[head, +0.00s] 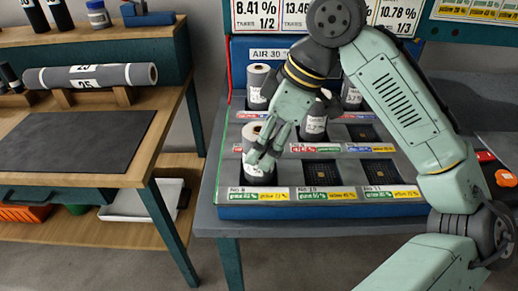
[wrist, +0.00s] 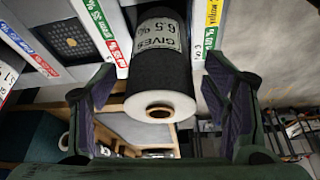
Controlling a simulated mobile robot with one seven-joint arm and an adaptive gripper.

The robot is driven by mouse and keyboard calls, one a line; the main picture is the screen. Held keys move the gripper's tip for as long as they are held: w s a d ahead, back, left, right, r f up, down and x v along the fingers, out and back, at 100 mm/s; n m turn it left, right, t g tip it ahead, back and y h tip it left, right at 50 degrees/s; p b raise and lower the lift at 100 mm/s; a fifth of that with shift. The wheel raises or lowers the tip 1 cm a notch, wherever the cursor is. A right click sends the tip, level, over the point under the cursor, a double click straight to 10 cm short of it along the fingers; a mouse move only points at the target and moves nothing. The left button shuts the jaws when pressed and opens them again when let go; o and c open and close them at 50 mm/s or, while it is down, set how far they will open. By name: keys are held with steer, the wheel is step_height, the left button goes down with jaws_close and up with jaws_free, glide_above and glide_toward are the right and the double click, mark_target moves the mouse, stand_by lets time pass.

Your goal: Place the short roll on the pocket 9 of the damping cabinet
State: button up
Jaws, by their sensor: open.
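The short roll (head: 258,172), dark grey with a white end and a printed label, stands in the front-left pocket of the damping cabinet (head: 300,211). The number on that pocket's label is too small to read surely. My gripper (head: 262,150) is at the top of this roll, coming from above. In the wrist view the roll (wrist: 163,80) lies between the two spread fingers of my gripper (wrist: 165,120), its white rim and cardboard core facing the camera. Gaps show between the fingers and the roll, so the gripper is open and not clamped on it.
Other rolls stand in the cabinet's back-left pocket (head: 257,85) and middle pocket (head: 314,125). The front-centre pocket (head: 321,173) and front-right pocket (head: 380,172) are empty. A wooden table (head: 140,150) on the left bears a long roll (head: 98,76) on a stand and a dark mat (head: 75,140).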

steer(key=v, duration=0.9)
